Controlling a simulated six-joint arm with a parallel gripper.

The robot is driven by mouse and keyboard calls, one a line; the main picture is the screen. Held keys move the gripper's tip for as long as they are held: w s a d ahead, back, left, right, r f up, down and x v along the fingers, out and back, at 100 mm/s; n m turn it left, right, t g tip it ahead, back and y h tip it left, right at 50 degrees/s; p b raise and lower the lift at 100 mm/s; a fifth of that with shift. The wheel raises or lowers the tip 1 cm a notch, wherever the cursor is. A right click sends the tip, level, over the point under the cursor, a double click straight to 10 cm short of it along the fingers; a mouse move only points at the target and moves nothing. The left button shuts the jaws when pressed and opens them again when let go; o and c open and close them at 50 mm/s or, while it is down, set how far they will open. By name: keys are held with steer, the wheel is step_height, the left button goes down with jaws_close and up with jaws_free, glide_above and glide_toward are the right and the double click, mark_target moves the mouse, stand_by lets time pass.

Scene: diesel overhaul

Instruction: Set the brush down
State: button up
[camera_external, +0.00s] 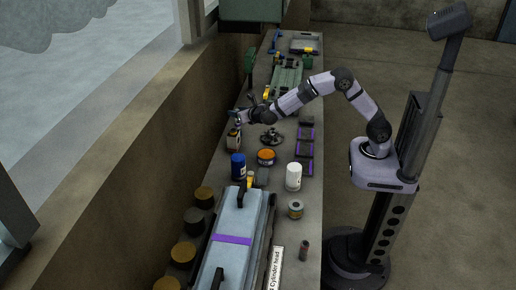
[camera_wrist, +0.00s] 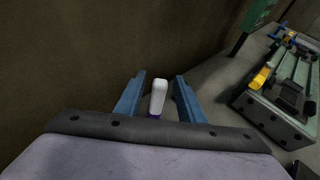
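My gripper (camera_external: 236,116) is at the left side of the bench, over its wall-side edge. In the wrist view its two blue fingers (camera_wrist: 159,96) stand apart. A white, rounded piece with a purple lower end (camera_wrist: 158,97) shows between them, with a gap visible on each side. It may be the brush handle, but I cannot tell for sure. In the external view a small brown-orange thing with a pale part (camera_external: 233,141) is just below the gripper. I cannot tell whether it is the brush or a bottle, or whether it touches the fingers.
A blue can (camera_external: 238,166), an orange-topped tin (camera_external: 266,157) and a white canister (camera_external: 293,177) stand nearer the camera. A dark round part (camera_external: 271,136) lies right of the gripper. The cylinder head (camera_external: 236,225) fills the front.

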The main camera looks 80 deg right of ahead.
steer(key=shift+r, duration=0.15)
steer(key=shift+r, duration=0.15)
steer(key=v, duration=1.2)
steer(key=shift+b, duration=0.3)
